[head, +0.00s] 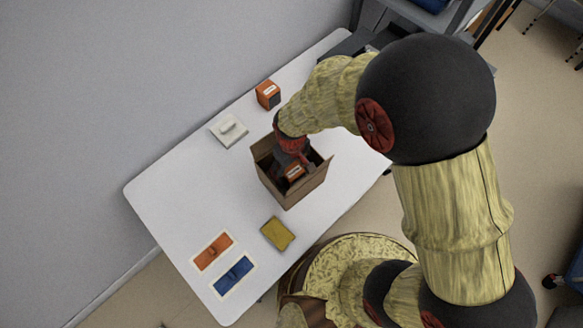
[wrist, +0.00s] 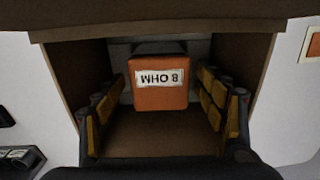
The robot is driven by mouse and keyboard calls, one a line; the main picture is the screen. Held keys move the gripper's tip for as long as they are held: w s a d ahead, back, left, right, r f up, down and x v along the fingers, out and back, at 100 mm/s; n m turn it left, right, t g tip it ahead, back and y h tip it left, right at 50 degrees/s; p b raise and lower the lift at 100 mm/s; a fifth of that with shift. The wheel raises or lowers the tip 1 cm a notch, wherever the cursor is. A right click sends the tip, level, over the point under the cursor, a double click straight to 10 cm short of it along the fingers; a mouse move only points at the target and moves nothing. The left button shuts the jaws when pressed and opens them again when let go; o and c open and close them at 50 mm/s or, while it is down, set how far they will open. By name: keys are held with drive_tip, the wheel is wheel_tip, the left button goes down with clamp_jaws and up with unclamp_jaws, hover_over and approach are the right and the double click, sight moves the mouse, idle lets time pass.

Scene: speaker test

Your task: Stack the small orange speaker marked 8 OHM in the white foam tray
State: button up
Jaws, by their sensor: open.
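A small orange speaker marked 8 OHM (wrist: 160,90) sits inside an open cardboard box. Its label reads upside down in the wrist view. It also shows inside the box in the head view (head: 295,172). My gripper (wrist: 164,104) is open, reaching down into the box, with one finger on each side of the speaker and a gap on both sides. In the head view my gripper (head: 291,158) partly hides the box's inside. A white square tray-like piece with a raised white lump (head: 229,130), likely the foam tray, lies on the table left of the box.
The brown cardboard box (head: 290,197) has upright walls close around my gripper. A larger-looking orange box-shaped speaker (head: 268,95) stands behind it. An orange panel (head: 213,251), a blue panel (head: 234,275) and a yellow pad (head: 277,234) lie nearer. The table's (head: 180,190) left middle is clear.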

drive_tip(key=shift+r, duration=0.1)
wheel_tip(320, 180, up, 12)
drive_tip(key=p, duration=0.3)
drive_tip(key=w+d+r+m+t, duration=0.1)
drive_tip(key=d+r+m, duration=0.1)
drive_tip(key=d+r, duration=0.5)
drive_tip(key=d+r+m+t, duration=0.15)
drive_tip(key=d+r, duration=0.25)
drive_tip(key=r, duration=0.5)
drive_tip(key=s+d+r+m+t, duration=0.3)
drive_tip(key=s+d+r+m, duration=0.2)
drive_tip(key=s+d+r, duration=0.3)
drive_tip(key=d+r, duration=0.1)
drive_tip(key=d, duration=0.2)
drive_tip(key=shift+s+d+r, duration=0.25)
drive_tip(key=shift+d+r, duration=0.15)
drive_tip(key=shift+m, duration=0.25)
drive_tip(key=shift+a+f, duration=0.1)
